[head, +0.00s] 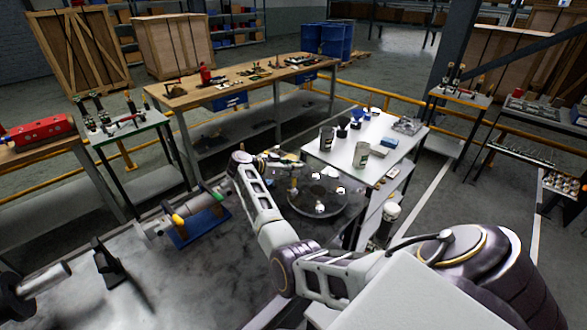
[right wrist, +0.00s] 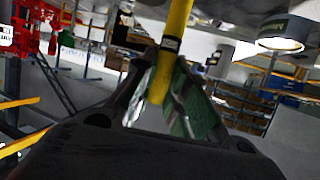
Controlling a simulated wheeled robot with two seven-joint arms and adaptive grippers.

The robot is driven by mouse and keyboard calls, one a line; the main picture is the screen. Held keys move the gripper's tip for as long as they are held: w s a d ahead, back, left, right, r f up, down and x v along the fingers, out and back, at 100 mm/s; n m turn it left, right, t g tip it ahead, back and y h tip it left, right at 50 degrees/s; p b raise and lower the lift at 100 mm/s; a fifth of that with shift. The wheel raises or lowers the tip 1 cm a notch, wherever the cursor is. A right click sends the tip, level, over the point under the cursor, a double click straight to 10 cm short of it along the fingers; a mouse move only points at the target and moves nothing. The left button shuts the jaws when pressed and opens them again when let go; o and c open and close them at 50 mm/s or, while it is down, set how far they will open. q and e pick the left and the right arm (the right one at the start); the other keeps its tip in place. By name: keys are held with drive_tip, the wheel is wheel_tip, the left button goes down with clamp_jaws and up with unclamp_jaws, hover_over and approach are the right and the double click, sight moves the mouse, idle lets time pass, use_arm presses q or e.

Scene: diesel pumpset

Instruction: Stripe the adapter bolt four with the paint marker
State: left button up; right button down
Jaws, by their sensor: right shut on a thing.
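My right gripper (right wrist: 172,95) is shut on a slim yellow stick with a dark band, which looks like the paint marker (right wrist: 178,40). The stick stands out from between the fingers in the right wrist view. In the head view the right gripper (head: 272,160) is beside the left end of the white-topped table, near a dark round plate. This plate, perhaps the adapter (head: 310,206), carries several bright bolt heads (head: 341,190). I cannot tell which is bolt four, nor whether the marker touches any. My left gripper is not in view.
The white-topped table (head: 345,127) holds cups, a can (head: 361,154) and a blue block (head: 389,142). A shaft assembly with a yellow part (head: 178,221) lies left of my forearm. A wooden bench (head: 225,88) and yellow rails stand behind.

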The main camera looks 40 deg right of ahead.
drive_tip(key=shift+s+a, duration=0.15)
idle(0.6)
drive_tip(key=shift+r+p, duration=0.15)
drive_tip(key=shift+p, duration=0.6)
idle(0.4)
drive_tip(key=shift+r+p, duration=2.15)
drive_tip(key=shift+r, duration=0.4)
